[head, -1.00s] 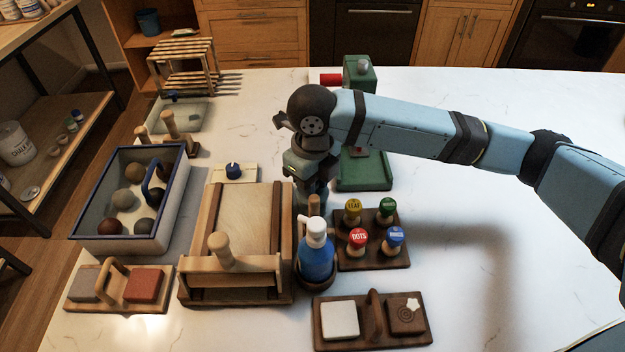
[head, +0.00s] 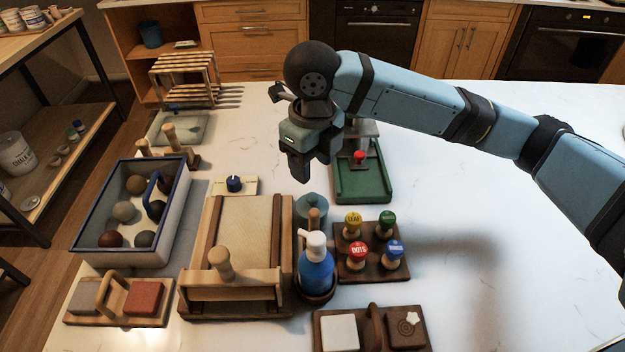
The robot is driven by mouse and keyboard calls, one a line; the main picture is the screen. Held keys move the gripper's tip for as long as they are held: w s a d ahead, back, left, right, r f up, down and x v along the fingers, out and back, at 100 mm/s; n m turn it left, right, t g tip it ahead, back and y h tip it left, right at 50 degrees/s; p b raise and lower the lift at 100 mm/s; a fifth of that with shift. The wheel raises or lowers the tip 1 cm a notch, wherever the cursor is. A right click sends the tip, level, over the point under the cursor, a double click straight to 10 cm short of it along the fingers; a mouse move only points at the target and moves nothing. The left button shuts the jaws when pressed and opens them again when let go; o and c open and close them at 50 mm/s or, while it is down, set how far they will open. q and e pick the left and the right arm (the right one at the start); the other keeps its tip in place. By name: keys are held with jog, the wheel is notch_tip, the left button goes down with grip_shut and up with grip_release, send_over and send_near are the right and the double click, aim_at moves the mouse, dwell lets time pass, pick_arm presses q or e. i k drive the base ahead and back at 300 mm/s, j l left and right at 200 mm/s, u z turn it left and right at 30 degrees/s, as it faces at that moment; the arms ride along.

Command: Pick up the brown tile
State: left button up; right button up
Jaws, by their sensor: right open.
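A dark brown tile (head: 405,328) with a spiral mark and a small white patch lies on the right side of a dark wooden carrier (head: 360,350) at the front. A white tile (head: 340,332) lies on its left side, with an upright handle between them. A reddish-brown tile (head: 143,298) lies on a light wooden carrier (head: 75,319) at the front left, beside a grey tile (head: 98,296). My right gripper (head: 302,176) points down, open and empty, above the table's middle, well behind the dark brown tile. My left gripper is out of view.
Stamps with coloured knobs (head: 357,246) stand on a dark block behind the tile carrier. A blue bottle (head: 316,268) stands left of them. A wooden slab roller (head: 237,240), a blue-rimmed tray of balls (head: 165,240) and a green press (head: 362,184) stand around. The table's right side is clear.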

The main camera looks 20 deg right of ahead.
aim_at(404, 329)
jog(key=k, duration=1.5)
